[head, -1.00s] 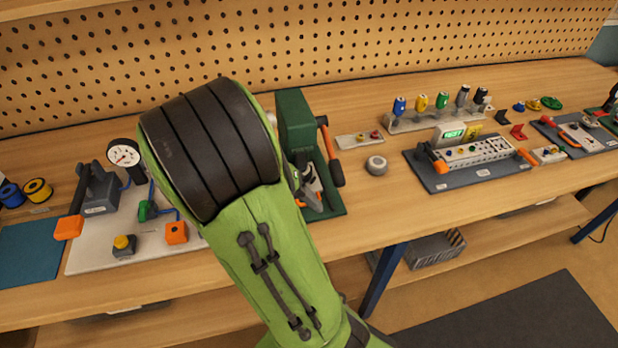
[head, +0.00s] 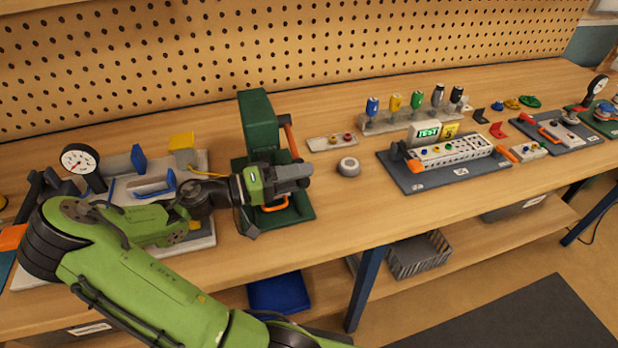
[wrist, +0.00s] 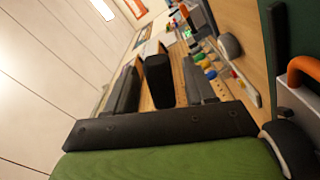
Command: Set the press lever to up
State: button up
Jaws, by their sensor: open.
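The press (head: 258,118) is a green block on a dark green base, left of centre on the bench in the head view. Its lever (head: 290,138) is an orange arm on the press's right side, sloping downward. My gripper hides the lever's lower end and grip there. My gripper (head: 304,174) is open, in front of the press at the lever's lower end. In the wrist view its two dark fingers (wrist: 160,88) are apart. A dark rounded piece (wrist: 158,80) shows between them; I cannot tell surely whether it is the lever's grip.
An orange handle (head: 275,206) sits low on the press base. A round grey knob (head: 348,167) lies just right of the press. A gauge board (head: 195,240) is on the left under my arm. A test panel (head: 400,175) stands further right. Bare bench lies in front.

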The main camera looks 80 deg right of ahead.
jog(key=shift+x, duration=1.4)
grip_shut()
